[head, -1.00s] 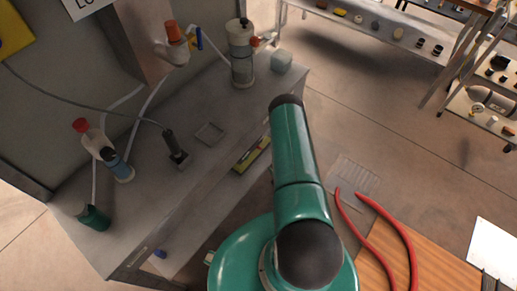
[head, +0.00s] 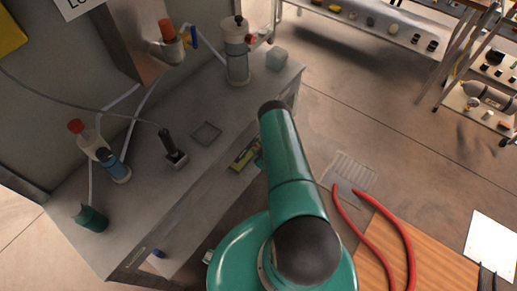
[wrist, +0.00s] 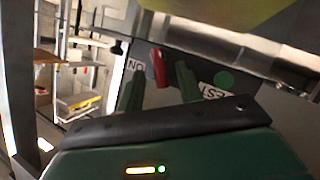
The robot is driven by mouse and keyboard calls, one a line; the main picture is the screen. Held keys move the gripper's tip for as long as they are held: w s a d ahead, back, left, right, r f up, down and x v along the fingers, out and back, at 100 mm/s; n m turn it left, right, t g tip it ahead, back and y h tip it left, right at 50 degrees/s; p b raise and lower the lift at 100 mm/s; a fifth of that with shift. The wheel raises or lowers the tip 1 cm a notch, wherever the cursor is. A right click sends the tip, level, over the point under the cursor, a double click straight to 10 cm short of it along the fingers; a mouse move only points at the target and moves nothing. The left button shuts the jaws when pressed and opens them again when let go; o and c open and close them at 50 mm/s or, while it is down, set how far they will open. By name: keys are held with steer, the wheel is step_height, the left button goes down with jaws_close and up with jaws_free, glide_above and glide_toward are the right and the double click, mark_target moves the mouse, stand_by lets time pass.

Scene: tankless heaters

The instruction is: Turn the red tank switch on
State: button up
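In the wrist view, a small red switch (wrist: 157,61) stands out from a dark panel, near a white label reading "ON" (wrist: 136,66). My gripper (wrist: 160,71) shows its two dark green fingers spread apart, with the red switch seen beyond and between their tips. I see no contact between the fingers and the switch. In the head view, my green arm reaches away from the body, and its gripper end is hidden. I cannot pick out the same switch there.
A green round mark (wrist: 223,79) and a label ending in "EST" (wrist: 214,92) are on the panel. A metal cylinder (wrist: 250,50) crosses the upper right, close to my gripper. In the head view, a grey bench (head: 140,215) carries bottles and a black-handled stand (head: 170,148).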

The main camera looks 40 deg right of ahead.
jaws_close()
steer(key=shift+d, duration=0.15)
steer(key=m+g+y, duration=0.1)
steer(key=d+m+y, duration=0.1)
steer(key=m, duration=0.1)
steer(key=shift+w+d+r+g, duration=0.1)
steer(key=shift+w+r+g, duration=0.05)
steer(key=shift+r+g, duration=0.2)
steer(key=m+y, duration=0.1)
steer(key=d+m+g+y, duration=0.1)
steer(key=m+y, duration=0.1)
steer(key=shift+w+d+f+g+y, duration=0.15)
steer(key=shift+w+g+y, duration=0.1)
steer(key=shift+y, duration=0.05)
stand_by(0.4)
stand_by(0.4)
jaws_free()
